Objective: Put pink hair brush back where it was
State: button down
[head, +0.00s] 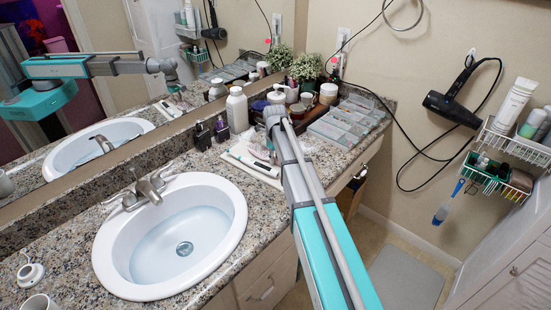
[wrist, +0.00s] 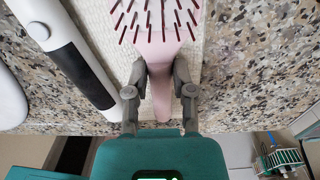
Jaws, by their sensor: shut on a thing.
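The pink hair brush (wrist: 158,25) shows in the wrist view, with its slotted head at the top and its handle pointing down toward my gripper (wrist: 161,90). My gripper is shut on the handle, one finger on each side. The brush is over a pale textured mat (wrist: 118,50); I cannot tell whether it touches it. In the head view a white mat (head: 246,164) lies on the counter beside my arm. My arm hides part of that area, and I cannot make out the brush there.
A white and black handled tool (wrist: 74,57) lies left of the brush. On the granite counter (head: 205,163), bottles (head: 237,110), a clear organizer (head: 345,122) and a filled sink (head: 170,236) surround the mat. A hair dryer (head: 453,105) and wire baskets (head: 497,178) hang at right.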

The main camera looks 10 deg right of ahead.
aim_at(276, 161)
jog(key=shift+f, duration=0.2)
jog(key=shift+c, duration=2.4)
grip_release()
jog(key=shift+r, duration=0.25)
notch_tip(276, 161, up, 12)
jog(key=p, duration=1.2)
jog(key=shift+s, duration=0.1)
jog(key=s+a+n, duration=0.1)
jog(key=s+n, duration=2.6)
jog(key=n, duration=0.1)
jog(key=shift+n, duration=0.4)
